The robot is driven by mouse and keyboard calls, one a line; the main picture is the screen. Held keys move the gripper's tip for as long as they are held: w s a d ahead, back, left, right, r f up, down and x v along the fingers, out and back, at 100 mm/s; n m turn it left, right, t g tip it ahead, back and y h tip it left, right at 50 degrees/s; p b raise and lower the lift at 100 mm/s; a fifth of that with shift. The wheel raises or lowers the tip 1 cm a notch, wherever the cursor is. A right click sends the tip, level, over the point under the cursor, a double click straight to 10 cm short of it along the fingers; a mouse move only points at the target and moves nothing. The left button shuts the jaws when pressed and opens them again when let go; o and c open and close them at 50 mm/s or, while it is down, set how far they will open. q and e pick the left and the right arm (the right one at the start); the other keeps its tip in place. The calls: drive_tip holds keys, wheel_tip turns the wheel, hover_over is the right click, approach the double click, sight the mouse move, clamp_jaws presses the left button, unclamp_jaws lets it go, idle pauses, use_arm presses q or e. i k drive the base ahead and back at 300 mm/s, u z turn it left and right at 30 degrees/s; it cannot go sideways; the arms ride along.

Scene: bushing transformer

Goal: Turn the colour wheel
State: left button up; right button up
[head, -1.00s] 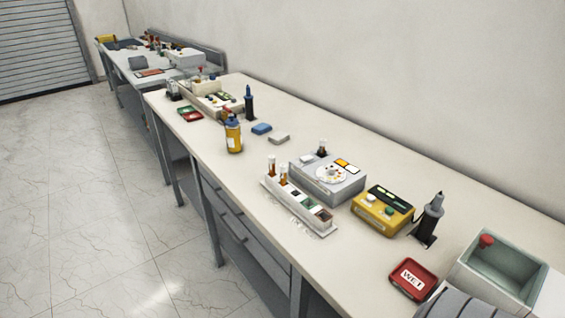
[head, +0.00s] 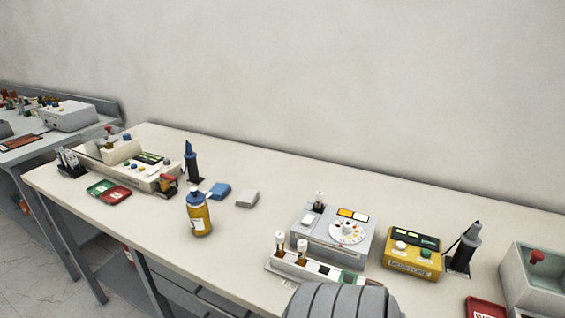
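The colour wheel (head: 348,231) is a white disc with coloured spots on top of a grey comparator box (head: 333,250). A small capped vial (head: 319,200) stands at the back left of that box, and white and orange squares lie behind the wheel. Neither gripper's fingers show in the head view.
A rack (head: 312,268) with two vials stands in front of the box. A yellow meter (head: 411,252) and black probe holder (head: 463,252) are to the right, then a red WET tray (head: 484,308) and a grey basin (head: 540,285). A yellow bottle (head: 199,216) stands left. Bench between bottle and box is clear.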

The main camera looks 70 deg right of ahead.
sight(345, 231)
drive_tip(key=i, duration=1.25)
drive_tip(key=z, duration=2.45)
